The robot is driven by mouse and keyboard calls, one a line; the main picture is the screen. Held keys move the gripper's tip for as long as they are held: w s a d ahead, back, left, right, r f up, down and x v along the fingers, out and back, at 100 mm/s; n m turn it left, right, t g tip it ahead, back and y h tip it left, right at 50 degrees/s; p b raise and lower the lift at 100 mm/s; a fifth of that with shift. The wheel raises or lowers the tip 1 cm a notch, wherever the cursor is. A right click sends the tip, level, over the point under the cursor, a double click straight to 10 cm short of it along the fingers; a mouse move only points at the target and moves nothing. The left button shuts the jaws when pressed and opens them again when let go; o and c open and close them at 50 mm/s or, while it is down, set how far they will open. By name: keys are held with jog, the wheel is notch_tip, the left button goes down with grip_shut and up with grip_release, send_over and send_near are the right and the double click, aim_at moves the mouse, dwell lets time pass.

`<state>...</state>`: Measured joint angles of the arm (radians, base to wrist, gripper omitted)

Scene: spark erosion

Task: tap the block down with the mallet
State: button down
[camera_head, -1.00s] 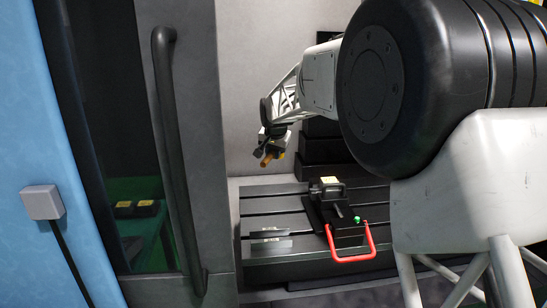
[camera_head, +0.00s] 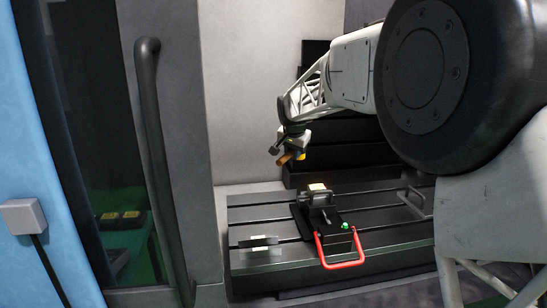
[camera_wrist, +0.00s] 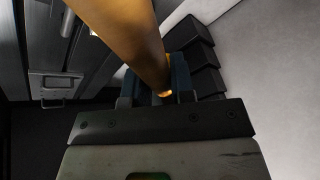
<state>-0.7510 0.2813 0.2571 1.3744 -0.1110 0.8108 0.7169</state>
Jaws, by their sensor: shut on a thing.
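My gripper (camera_head: 292,148) is shut on the mallet and holds it in the air, above and a little left of the vise in the head view. The mallet (camera_head: 284,159) shows there as a small brown piece. In the wrist view the mallet (camera_wrist: 135,40) is a large orange-brown cylinder running up from between the fingers; its far end is out of view. The block (camera_head: 317,187) has a pale yellow top and sits in the jaws of the black vise (camera_head: 340,232). The mallet and block are apart. I cannot tell how level the block sits.
The vise has a red U-shaped handle (camera_head: 341,265) at its front and a green spot. It stands on a dark slotted table (camera_head: 252,208). Small flat bars (camera_head: 260,242) lie left of it. A door with a dark handle (camera_head: 160,165) stands at left. Dark stepped covers (camera_head: 350,150) rise behind.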

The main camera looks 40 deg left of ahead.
jog(key=w+d+r+m, duration=0.1)
jog(key=w+d+r, duration=0.1)
jog(key=d, duration=0.4)
jog(key=shift+w+d+h, duration=0.15)
jog(key=shift+w+h, duration=0.15)
jog(key=shift+r, duration=0.1)
send_near(311, 189)
jog(key=shift+w+a+r, duration=0.1)
jog(key=shift+w+a, duration=0.3)
jog(key=shift+w, duration=0.4)
dwell(0.5)
jog(key=shift+r, duration=1)
notch_tip(311, 189, down, 7)
jog(key=shift+r, duration=2.5)
